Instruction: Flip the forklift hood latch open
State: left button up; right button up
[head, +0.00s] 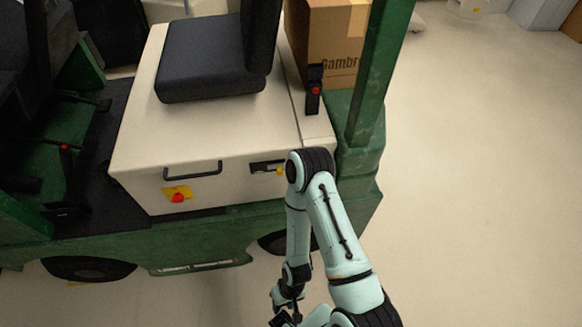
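The green forklift (250,225) carries a cream hood (135,130) with a black seat (205,65) on it. On the hood's near side face is a black latch (262,167) with a yellow part at its right end, close to my arm's elbow. My arm partly covers the area just right of it. Whether the latch is open or shut is too small to tell. My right gripper (284,318) is at the bottom edge, well below the latch and apart from it. It is small, dark and partly cut off. My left gripper is out of view.
A black handle (192,170) and a red knob on a yellow plate (177,194) are left of the latch. A green post (378,70) and a cardboard box (335,40) stand behind right. The floor (490,190) at right is clear.

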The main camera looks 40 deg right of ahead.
aim_at(279, 173)
jog(key=z, duration=1.35)
